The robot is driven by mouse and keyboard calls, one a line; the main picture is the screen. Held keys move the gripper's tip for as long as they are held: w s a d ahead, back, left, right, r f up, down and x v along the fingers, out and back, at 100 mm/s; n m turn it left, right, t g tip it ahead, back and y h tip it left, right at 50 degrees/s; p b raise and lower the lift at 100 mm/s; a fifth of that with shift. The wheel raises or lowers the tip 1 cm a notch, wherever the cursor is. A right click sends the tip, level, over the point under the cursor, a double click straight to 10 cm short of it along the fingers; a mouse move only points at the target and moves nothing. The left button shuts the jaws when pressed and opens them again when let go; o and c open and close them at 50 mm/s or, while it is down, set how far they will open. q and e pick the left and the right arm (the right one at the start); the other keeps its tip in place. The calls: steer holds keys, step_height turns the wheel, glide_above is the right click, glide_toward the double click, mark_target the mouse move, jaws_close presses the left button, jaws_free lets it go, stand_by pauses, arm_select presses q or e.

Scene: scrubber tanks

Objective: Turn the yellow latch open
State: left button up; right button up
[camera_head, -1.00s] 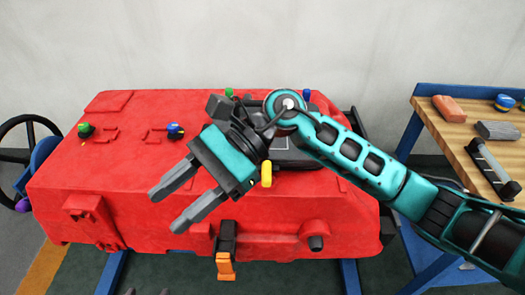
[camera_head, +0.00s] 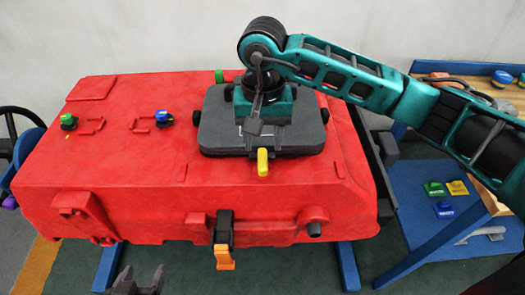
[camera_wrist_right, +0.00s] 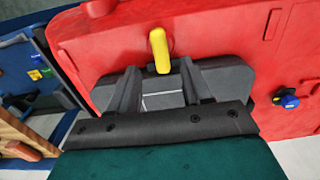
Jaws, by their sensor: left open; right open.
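The yellow latch (camera_head: 263,162) is at the front edge of the dark grey lid (camera_head: 215,128) on the red tank (camera_head: 110,165). Its long part points toward the front of the tank. In the right wrist view the yellow latch (camera_wrist_right: 159,48) shows just beyond my open fingers. My right gripper (camera_head: 262,128) is over the lid, pointing down and empty; its fingers (camera_wrist_right: 160,84) lie either side of the latch's line in the wrist view, apart from it. My left gripper (camera_head: 138,281) is open and empty at the bottom edge, in front of the tank.
A green knob (camera_head: 69,121) and a blue knob (camera_head: 163,117) sit on the tank top. An orange-tipped black clasp (camera_head: 224,258) hangs on its front. A wooden workbench (camera_head: 506,108) with a blue lower shelf (camera_head: 410,190) stands right.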

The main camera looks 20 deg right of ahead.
mark_target(263, 158)
step_height(263, 158, down, 5)
steer(key=shift+f, duration=0.1)
stand_by(0.3)
jaws_close()
